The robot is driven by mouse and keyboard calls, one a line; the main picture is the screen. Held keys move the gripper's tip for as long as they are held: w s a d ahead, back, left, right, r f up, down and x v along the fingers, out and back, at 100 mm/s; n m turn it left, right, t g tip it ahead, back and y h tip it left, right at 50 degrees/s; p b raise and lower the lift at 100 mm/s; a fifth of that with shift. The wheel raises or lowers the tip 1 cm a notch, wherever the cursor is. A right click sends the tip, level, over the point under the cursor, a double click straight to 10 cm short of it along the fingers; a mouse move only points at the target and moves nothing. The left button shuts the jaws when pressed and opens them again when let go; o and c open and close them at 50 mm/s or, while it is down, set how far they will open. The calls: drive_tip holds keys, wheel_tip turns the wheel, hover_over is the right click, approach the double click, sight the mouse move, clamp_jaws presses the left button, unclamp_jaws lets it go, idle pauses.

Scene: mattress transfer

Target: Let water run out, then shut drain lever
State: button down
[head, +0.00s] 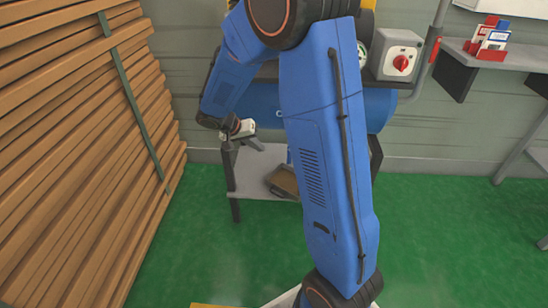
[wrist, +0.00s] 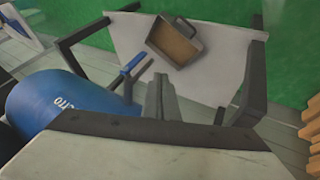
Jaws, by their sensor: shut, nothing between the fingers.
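The blue tank (head: 265,108) sits above a grey shelf, partly behind my arm; it also fills the left of the wrist view (wrist: 45,110). The drain lever (wrist: 134,64) has a blue handle and sticks out slantwise beyond the tank's end. Whether it is open or shut I cannot tell. No stream of water shows. A grey pan (wrist: 158,28) with a brown inside lies beyond it, and also shows on the shelf in the head view (head: 283,181). My gripper (wrist: 161,82) is shut and empty, a little right of the lever and apart from it in the picture.
The low shelf (wrist: 220,60) has dark legs. Stacked timber (head: 70,140) stands at the left. A switch box (head: 397,56) with a red knob is above the tank. A wall shelf (head: 500,52) is at the right. The green floor (head: 440,220) is clear.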

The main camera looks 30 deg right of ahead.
sight(289, 156)
drive_tip(key=shift+w+a+f, duration=0.1)
drive_tip(key=shift+w+a, duration=0.05)
drive_tip(key=shift+w, duration=0.05)
drive_tip(key=s+d+f, duration=0.1)
drive_tip(key=d+f, duration=0.7)
drive_tip(key=d, duration=0.1)
drive_tip(key=shift+s+d, duration=0.2)
drive_tip(key=shift+s, duration=0.2)
idle(0.4)
